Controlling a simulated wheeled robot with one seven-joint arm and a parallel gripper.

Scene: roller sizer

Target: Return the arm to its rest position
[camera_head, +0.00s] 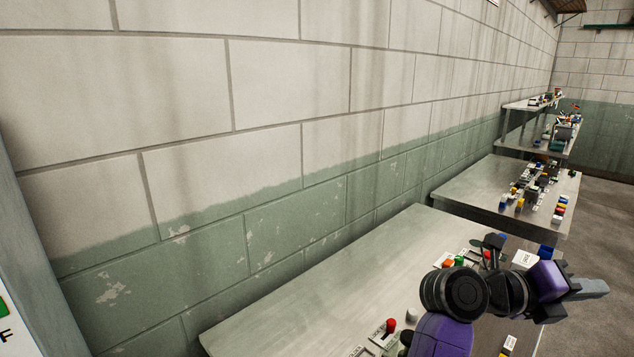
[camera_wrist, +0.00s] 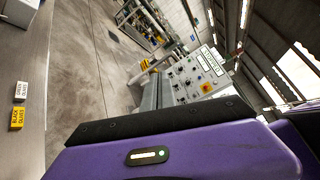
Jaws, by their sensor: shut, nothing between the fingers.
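My arm reaches in from the lower right of the head view, with purple and black links, over the near metal table (camera_head: 300,318). My gripper (camera_head: 592,288) is at the arm's right end, beyond the table's right edge. It is shut with nothing in it and points to the right.
Small buttons and blocks, among them a red knob (camera_head: 391,325), lie on the near table around my arm. More cluttered tables (camera_head: 470,190) run along the wall. The wrist view, tilted, shows a control panel (camera_wrist: 197,78), a yellow label block (camera_wrist: 17,119) and open floor.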

